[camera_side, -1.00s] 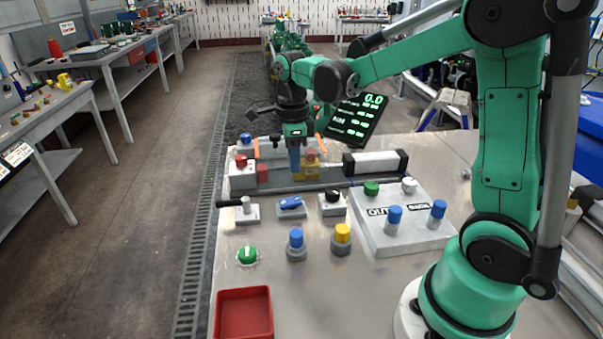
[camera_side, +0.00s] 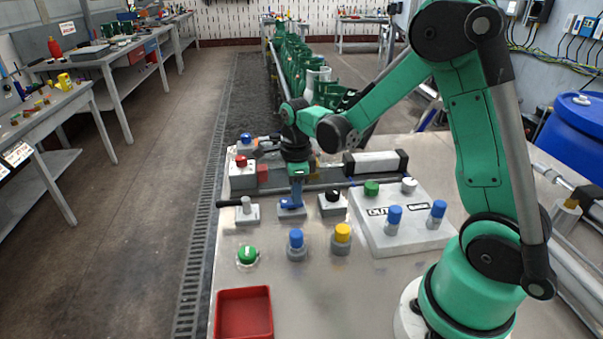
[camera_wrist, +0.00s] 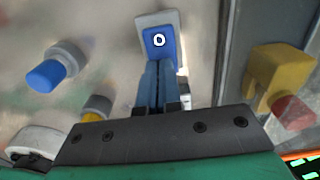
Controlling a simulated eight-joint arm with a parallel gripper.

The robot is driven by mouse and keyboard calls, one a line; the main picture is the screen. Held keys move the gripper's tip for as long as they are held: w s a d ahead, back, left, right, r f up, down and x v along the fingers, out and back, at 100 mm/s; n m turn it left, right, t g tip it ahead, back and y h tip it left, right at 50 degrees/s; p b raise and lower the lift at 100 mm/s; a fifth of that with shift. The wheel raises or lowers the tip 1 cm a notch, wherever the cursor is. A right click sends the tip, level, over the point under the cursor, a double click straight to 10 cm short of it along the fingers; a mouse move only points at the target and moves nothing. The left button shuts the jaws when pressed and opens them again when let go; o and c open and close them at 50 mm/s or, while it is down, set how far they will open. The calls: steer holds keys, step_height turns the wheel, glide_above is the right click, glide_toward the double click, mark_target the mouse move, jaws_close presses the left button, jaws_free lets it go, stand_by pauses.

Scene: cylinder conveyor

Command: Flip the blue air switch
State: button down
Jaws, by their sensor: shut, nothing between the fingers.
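The blue air switch (camera_side: 288,207) is a blue rocker on a pale grey base on the steel table in the side view. In the wrist view it is a blue rocker (camera_wrist: 153,34) marked with a white O, at top centre. My gripper (camera_side: 297,203) points down at the switch, over its right part. Its blue fingers (camera_wrist: 158,64) are closed together, with nothing between them, and their tips reach the near edge of the rocker in the wrist view. I cannot tell whether they touch it. The fingers hide part of the switch.
Nearer are a green dial (camera_side: 247,255), a blue button (camera_side: 296,241), a yellow button (camera_side: 342,235) and a red tray (camera_side: 243,314). A white cylinder (camera_side: 375,162) lies behind.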

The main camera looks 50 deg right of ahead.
mark_target(286, 202)
steer(key=shift+f, duration=0.2)
steer(key=shift+w+a, duration=0.15)
steer(key=shift+w+a+r, duration=0.15)
steer(key=shift+w+a, duration=0.3)
steer(key=shift+a, duration=0.05)
steer(key=shift+r, duration=0.1)
step_height(286, 202, up, 14)
steer(key=shift+w, duration=0.15)
stand_by(0.5)
steer(key=shift+a, duration=0.1)
